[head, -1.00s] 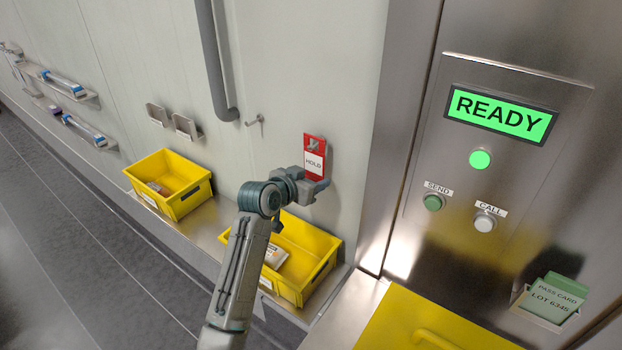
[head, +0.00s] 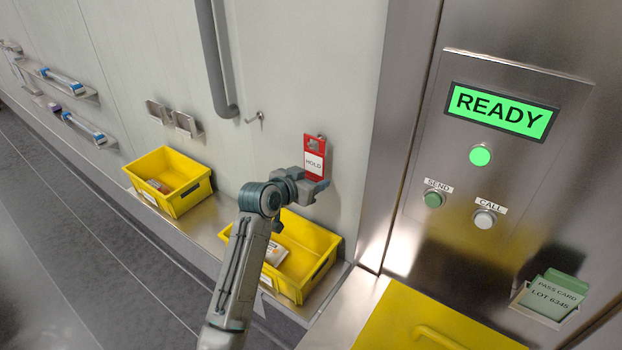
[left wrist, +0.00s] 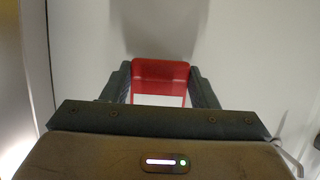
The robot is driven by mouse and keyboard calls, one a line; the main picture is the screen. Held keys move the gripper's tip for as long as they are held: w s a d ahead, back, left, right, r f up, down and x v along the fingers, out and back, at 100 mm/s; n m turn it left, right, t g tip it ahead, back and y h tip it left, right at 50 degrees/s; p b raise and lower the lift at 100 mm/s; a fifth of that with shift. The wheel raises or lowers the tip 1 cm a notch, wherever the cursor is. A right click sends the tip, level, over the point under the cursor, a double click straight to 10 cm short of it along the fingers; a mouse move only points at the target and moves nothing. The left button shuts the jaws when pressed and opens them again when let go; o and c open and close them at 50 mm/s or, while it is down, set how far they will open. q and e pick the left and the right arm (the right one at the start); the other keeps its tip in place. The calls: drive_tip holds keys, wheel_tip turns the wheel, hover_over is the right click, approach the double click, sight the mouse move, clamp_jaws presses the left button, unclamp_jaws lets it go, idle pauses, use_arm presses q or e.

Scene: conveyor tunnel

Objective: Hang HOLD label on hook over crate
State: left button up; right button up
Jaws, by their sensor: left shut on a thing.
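The HOLD label (head: 313,163) is a red card with a white panel, upright close to the pale wall. My left gripper (head: 318,186) is shut on its lower part. In the left wrist view the red label (left wrist: 160,70) stands between the two fingers of my gripper (left wrist: 160,95). A small metal hook (head: 322,138) shows at the label's upper right edge; I cannot tell whether the label is on it. The yellow crate (head: 320,268) below holds a pale box, partly hidden by my arm. My right gripper is not in view.
An empty hook (head: 255,118) is on the wall to the left, beside a grey pipe (head: 214,60). A second yellow crate (head: 178,205) stands further left. A steel panel with a READY display (head: 502,110) is on the right, above a yellow lid (head: 440,325).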

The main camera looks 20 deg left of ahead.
use_arm(q)
drive_tip(key=shift+f, duration=0.3)
drive_tip(key=o, duration=1.5)
drive_tip(key=shift+c, duration=0.2)
drive_tip(key=shift+s, duration=0.1)
drive_tip(key=b+v, duration=0.4)
drive_tip(key=v, duration=0.6)
drive_tip(key=shift+s, duration=0.3)
drive_tip(key=shift+a+r, duration=0.15)
